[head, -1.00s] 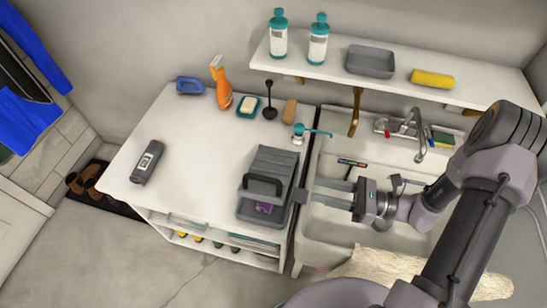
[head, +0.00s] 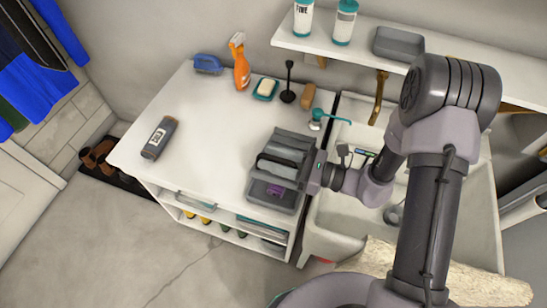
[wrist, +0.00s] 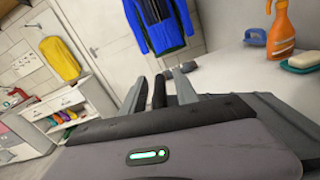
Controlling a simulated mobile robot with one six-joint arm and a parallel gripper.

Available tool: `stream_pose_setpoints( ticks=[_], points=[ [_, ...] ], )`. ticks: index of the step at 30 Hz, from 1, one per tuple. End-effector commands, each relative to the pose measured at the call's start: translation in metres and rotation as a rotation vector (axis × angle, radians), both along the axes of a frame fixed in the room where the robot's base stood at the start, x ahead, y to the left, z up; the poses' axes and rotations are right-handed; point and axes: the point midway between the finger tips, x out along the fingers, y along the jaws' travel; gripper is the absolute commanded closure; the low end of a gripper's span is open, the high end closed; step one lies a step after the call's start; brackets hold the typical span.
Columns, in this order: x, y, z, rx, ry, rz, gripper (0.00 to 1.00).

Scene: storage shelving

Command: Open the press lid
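The press is a dark grey box (head: 293,141) with a hinged lid, on the white counter beside the sink. A purple item (head: 275,191) shows at its front, below the lid's handle. My gripper (head: 276,168) reaches in from the right, over the press front at handle height. In the wrist view, the dark handle bar (wrist: 159,91) stands between the two grey fingers of my gripper (wrist: 158,84). The fingers are apart, with a gap showing beside the bar. My wrist and fingers hide part of the lid and handle.
A sink (head: 335,225) lies right of the counter. A blue-handled tap-like pump (head: 318,120) stands behind the press. A spray bottle (head: 241,66), soap dish (head: 266,89) and black plunger (head: 288,90) stand at the back. A grey bottle (head: 160,138) lies left; the counter between is clear.

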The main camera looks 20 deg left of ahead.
Motion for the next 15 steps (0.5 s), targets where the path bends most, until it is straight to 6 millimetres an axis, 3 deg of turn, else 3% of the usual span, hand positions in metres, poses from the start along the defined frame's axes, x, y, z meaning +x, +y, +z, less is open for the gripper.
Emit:
stream_pose_setpoints(
  ticks=[3, 8, 15],
  points=[
    [0.0, -0.0003, 0.0001, 0.0, 0.0, 0.0, 0.68],
    [0.0001, -0.0004, 0.0001, 0.0, 0.0, 0.0, 0.99],
    [0.0003, -0.0006, 0.0001, 0.0, -0.001, 0.0, 1.0]
  ],
)
